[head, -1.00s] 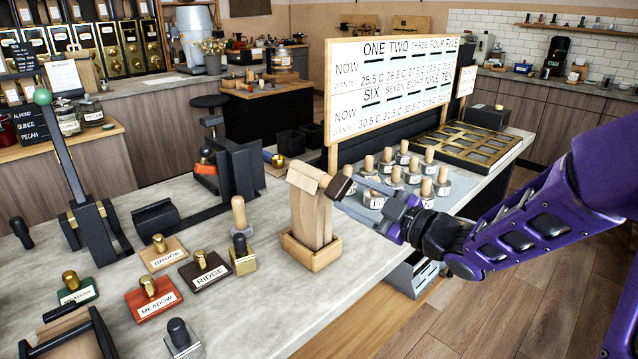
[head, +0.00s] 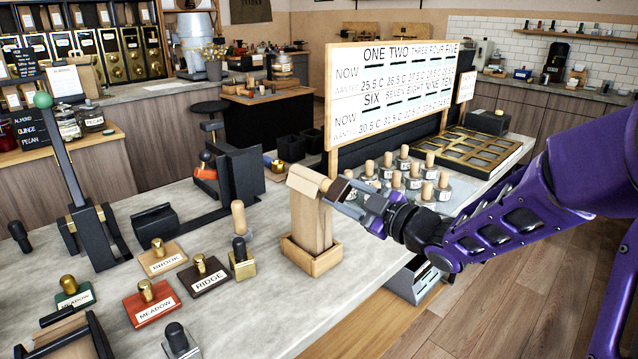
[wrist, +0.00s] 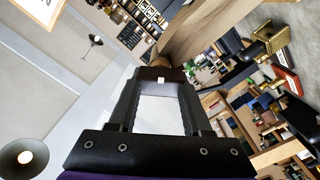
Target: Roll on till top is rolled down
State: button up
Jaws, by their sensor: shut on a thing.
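A tan paper bag (head: 311,222) stands upright in a light wooden holder (head: 312,259) on the counter. Its top is folded over, with a flap (head: 306,181) showing. My gripper (head: 341,192) comes in from the right, level with the bag's top. It is shut on a small brown piece at the right end of the folded top. In the wrist view the fingertips (wrist: 160,76) close in on this brown end, and the bag (wrist: 215,28) fills the upper right. How many turns the fold has cannot be told.
Several stamps, including a red one (head: 152,302), stand left of the holder. Wooden-handled jars (head: 402,174) and a large number board (head: 392,95) are behind my gripper. A black lever press (head: 90,229) stands far left. Counter in front of the holder is bare.

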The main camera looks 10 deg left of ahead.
grip_shut()
jog(key=shift+r+m+p, duration=0.3)
jog(key=shift+m+p, duration=0.1)
jog(key=shift+p, duration=0.4)
jog(key=m+p, duration=0.4)
jog(key=p, duration=0.1)
jog(key=shift+m, duration=0.3)
jog(key=m+p, duration=0.2)
jog(key=p, duration=0.1)
jog(key=shift+m, duration=0.3)
jog(key=shift+f+m, duration=0.3)
jog(key=shift+m, duration=0.2)
jog(key=shift+r+p, duration=0.1)
jog(key=shift+p, duration=0.25)
